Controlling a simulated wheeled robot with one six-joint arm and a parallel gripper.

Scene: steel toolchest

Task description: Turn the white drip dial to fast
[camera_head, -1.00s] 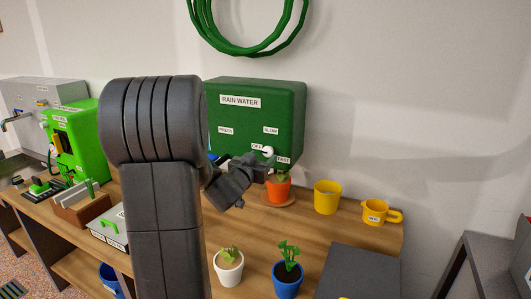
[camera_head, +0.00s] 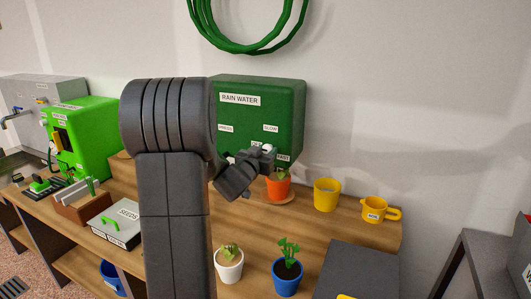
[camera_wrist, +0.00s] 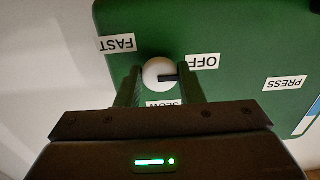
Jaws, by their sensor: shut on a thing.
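The white drip dial (camera_wrist: 153,68) is a round knob on the front of the green rain water box (camera_head: 290,100). The FAST label (camera_wrist: 117,44) is on the left, and the SLOW label (camera_wrist: 160,103) is below, partly hidden. My gripper (camera_wrist: 160,82) has one finger on each side of the dial and is shut on it. In the head view my gripper (camera_head: 264,153) covers most of the dial.
An orange pot (camera_head: 278,188) stands right below my gripper on the wooden bench. A yellow cup (camera_head: 327,195) and a yellow mug (camera_head: 375,211) stand to the right. A PRESS label (camera_wrist: 286,83) is on the box, apart from the dial.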

